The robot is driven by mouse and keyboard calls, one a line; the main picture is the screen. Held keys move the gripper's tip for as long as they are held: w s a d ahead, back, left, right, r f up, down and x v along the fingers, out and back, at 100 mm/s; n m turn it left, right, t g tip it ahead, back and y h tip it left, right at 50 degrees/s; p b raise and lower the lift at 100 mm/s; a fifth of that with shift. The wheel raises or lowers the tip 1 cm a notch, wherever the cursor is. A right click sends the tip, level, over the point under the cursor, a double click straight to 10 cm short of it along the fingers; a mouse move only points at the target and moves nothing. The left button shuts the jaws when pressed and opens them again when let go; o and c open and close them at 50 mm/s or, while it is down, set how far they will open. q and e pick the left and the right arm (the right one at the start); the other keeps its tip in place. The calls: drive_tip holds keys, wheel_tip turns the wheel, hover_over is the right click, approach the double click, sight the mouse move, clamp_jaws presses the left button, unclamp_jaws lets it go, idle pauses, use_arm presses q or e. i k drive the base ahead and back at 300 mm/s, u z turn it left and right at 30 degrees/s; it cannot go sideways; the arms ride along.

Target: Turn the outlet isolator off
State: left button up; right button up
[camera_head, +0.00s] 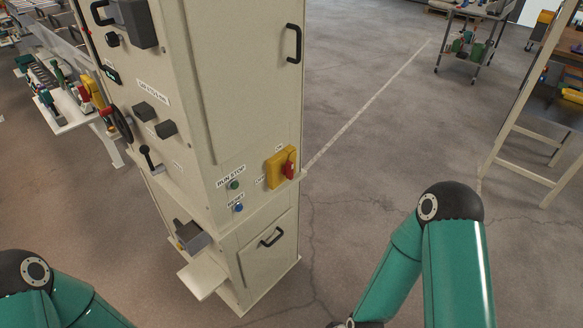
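The isolator is a yellow plate (274,171) with a red handle (289,163) on the right face of a tall cream cabinet. An ON label (279,148) sits above the plate and a partly readable OFF label (259,181) sits to its left. The red handle looks roughly upright, nearer the ON label's direction, though its exact angle is hard to tell. My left arm shows at the lower left and my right arm at the lower right, both apart from the isolator. Both grippers are out of the frame.
Left of the isolator are a green RUN/STOP button (234,185) and a blue RESET button (238,208). The cabinet (235,100) has black handles, a lever (150,158) and a low protruding shelf (203,277). A wooden rack (530,130) stands right. Floor between is clear.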

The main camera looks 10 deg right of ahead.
sight(288, 169)
drive_tip(key=i, duration=0.9)
drive_tip(key=z, duration=0.05)
